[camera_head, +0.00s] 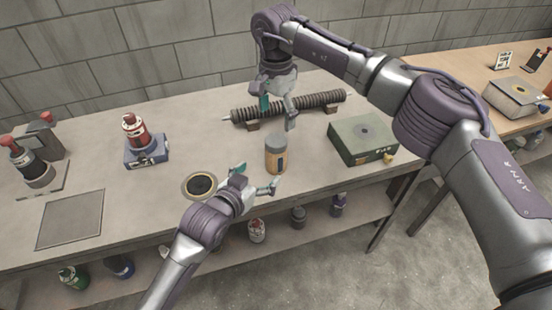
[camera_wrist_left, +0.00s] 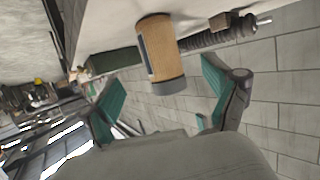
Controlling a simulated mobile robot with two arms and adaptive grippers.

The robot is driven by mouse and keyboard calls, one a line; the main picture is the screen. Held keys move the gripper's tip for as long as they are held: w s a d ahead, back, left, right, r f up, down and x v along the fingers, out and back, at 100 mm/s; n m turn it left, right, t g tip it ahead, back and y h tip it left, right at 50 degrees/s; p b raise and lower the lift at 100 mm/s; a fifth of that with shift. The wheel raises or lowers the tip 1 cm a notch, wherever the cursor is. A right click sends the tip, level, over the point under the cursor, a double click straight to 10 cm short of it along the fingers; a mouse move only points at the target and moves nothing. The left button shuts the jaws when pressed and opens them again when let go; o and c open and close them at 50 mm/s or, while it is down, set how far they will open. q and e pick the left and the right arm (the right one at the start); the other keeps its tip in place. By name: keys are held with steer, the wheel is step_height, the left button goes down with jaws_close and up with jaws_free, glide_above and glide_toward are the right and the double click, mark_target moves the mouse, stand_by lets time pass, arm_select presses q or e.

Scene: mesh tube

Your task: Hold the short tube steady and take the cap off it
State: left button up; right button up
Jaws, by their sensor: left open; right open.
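The short tube (camera_head: 276,160) stands upright on the bench near its front edge, with an orange-tan body and a grey cap (camera_head: 275,141) on top. In the left wrist view the tube (camera_wrist_left: 164,50) appears upside down, its grey cap (camera_wrist_left: 169,87) toward the camera side. My left gripper (camera_head: 262,178) is open beside the tube, low and to its left, with the tube ahead of its fingers (camera_wrist_left: 160,95). My right gripper (camera_head: 277,112) is open and empty, pointing down above and behind the tube. Neither gripper visibly holds anything.
A dark ribbed rod (camera_head: 310,104) lies on supports behind the tube. A green box (camera_head: 361,139) stands to the right. A round dark-centred disc (camera_head: 200,186) lies left of my left gripper. A red bottle on a blue base (camera_head: 146,150) stands farther left. Bottles sit on the lower shelf.

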mark_target(271, 162)
arm_select(q)
steer(key=x, duration=1)
steer(key=shift+w, duration=0.2)
jaws_close()
